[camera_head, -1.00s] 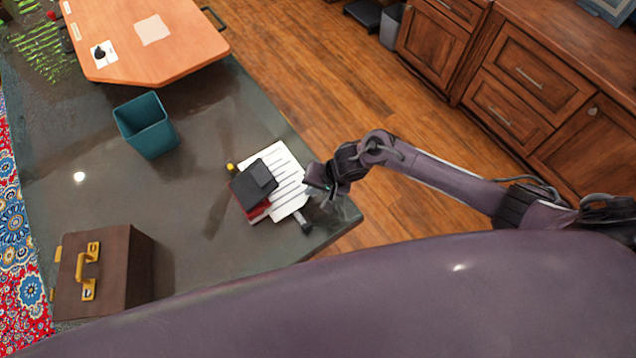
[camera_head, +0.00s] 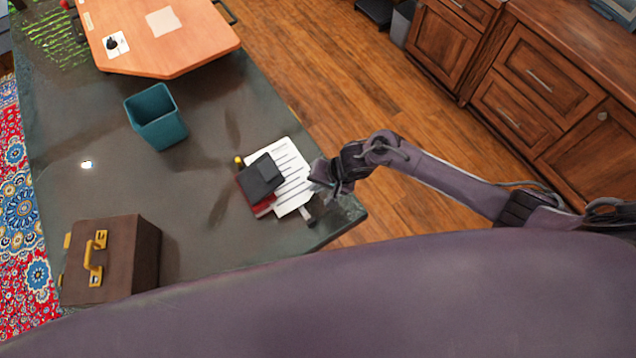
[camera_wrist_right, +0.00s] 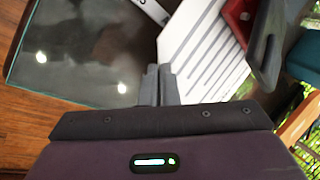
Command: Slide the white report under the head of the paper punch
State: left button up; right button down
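The white report (camera_head: 293,170) with dark lines lies flat on the dark desk near its right corner. The paper punch (camera_head: 260,176), black on top with a red base, stands at the report's left side and hides part of that edge. In the right wrist view the report (camera_wrist_right: 205,50) shows beside the punch's red base (camera_wrist_right: 237,20) and black part (camera_wrist_right: 268,40). My right gripper (camera_head: 318,182) is low at the report's right edge. In the wrist view its fingers (camera_wrist_right: 160,72) are together, right beside the edge; contact is hard to tell. My left gripper is not in view.
A small grey and black item (camera_head: 308,217) lies by the report's near corner. A yellow-tipped object (camera_head: 239,160) is beyond the punch. A teal bin (camera_head: 157,118) and brown briefcase (camera_head: 112,262) stand left. The desk's edge (camera_head: 352,212) is close to my right gripper.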

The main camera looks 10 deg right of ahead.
jog(key=c, duration=1.6)
grip_release()
jog(key=v, duration=0.8)
jog(key=shift+f, duration=0.1)
